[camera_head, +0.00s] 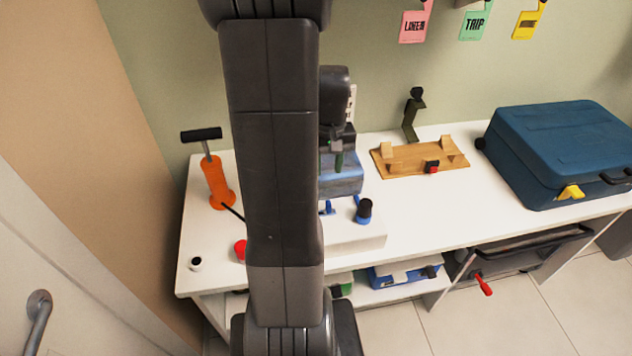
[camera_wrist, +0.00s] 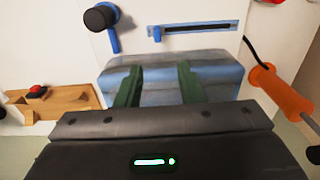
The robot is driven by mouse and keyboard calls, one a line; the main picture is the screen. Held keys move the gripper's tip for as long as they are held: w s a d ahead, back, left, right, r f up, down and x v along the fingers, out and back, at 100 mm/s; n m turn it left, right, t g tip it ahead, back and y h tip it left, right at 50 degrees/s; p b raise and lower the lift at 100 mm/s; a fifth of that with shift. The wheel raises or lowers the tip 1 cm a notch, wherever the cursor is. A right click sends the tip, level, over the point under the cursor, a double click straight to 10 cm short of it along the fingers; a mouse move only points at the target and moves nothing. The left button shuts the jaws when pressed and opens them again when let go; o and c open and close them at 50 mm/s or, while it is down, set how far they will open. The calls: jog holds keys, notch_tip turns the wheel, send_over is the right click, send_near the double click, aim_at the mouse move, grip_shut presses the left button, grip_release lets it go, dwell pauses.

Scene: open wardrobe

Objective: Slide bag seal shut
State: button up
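A blue-grey bag (camera_head: 340,182) lies on the white worktop, partly hidden by my arm; it also shows in the wrist view (camera_wrist: 168,68). A white block (camera_head: 357,238) is at its near side. In the wrist view a blue slotted rail (camera_wrist: 212,27) with a small blue tab (camera_wrist: 155,34) at its left end lies beyond the bag. A blue lever with a black knob (camera_wrist: 101,18) is left of the rail. My gripper (camera_wrist: 160,84) has its two green fingers apart over the bag, with nothing clearly held between them. Contact with the bag cannot be told.
An orange hand pump (camera_head: 215,183) with a hose stands left. A wooden jig (camera_head: 420,160) and a blue suitcase (camera_head: 560,150) are at right. A red knob (camera_head: 240,250) is near the front. Hanging tags (camera_head: 475,22) are on the wall.

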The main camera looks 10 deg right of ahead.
aim_at(329, 202)
jog(key=f, duration=1.3)
jog(key=shift+s+d+f, duration=0.2)
jog(key=shift+s+f, duration=0.15)
jog(key=shift+c, duration=0.2)
grip_shut()
